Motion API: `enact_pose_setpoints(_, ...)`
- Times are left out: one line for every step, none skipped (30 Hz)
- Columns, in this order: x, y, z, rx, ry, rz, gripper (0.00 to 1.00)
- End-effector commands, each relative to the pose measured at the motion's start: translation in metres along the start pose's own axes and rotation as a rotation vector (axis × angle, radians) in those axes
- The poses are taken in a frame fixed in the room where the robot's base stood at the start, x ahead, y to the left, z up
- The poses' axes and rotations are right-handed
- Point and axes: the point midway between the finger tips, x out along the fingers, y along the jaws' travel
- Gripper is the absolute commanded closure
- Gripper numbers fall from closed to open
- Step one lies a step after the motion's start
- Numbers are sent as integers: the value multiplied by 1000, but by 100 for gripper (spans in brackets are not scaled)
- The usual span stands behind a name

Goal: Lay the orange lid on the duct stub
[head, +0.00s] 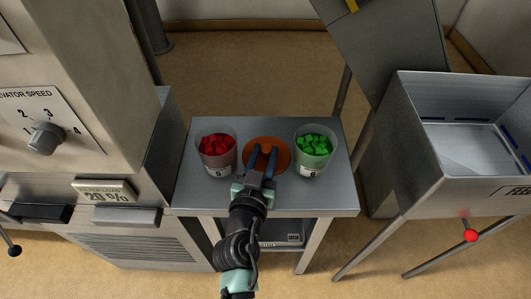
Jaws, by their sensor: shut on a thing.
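The orange lid (282,146) is a flat round disc, seen over the grey metal side table between two clear cups. My gripper (262,154) reaches over it from the front, its two blue fingers shut on the lid. The grip point itself is hidden. I cannot tell whether the lid rests on the table or is slightly raised. I cannot clearly make out the duct stub in this view.
A cup of red cubes (217,148) stands close left of the lid, a cup of green cubes (314,147) close right. The grey table (300,200) is bare in front. A control cabinet (70,90) stands left, a metal hopper (460,185) right.

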Motion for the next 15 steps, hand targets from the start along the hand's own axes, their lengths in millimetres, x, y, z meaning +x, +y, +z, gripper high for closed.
enact_pose_setpoints(0, 0, -1, 0, 0, 0, 100)
enact_pose_setpoints(0, 0, -2, 0, 1, 0, 100)
enact_pose_setpoints(0, 0, -4, 0, 1, 0, 100)
enact_pose_setpoints(-1, 0, -6, 0, 1, 0, 100)
enact_pose_setpoints(-1, 0, -8, 0, 1, 1, 100)
enact_pose_setpoints(-2, 0, -12, 1, 1, 1, 100)
enact_pose_setpoints(-2, 0, -15, 1, 1, 1, 100)
enact_pose_setpoints(-3, 0, -19, 1, 2, 1, 100)
enact_pose_setpoints(-4, 0, -26, 1, 3, 1, 100)
enact_pose_setpoints(-4, 0, -30, 1, 3, 0, 100)
enact_pose_setpoints(-5, 0, -36, 1, 3, 0, 100)
enact_pose_setpoints(-6, 0, -43, 2, 3, 1, 100)
enact_pose_setpoints(-7, 0, -48, 1, 4, 1, 100)
enact_pose_setpoints(-8, 0, -54, 2, 4, 0, 100)
enact_pose_setpoints(-9, 0, -63, 1, 4, 0, 100)
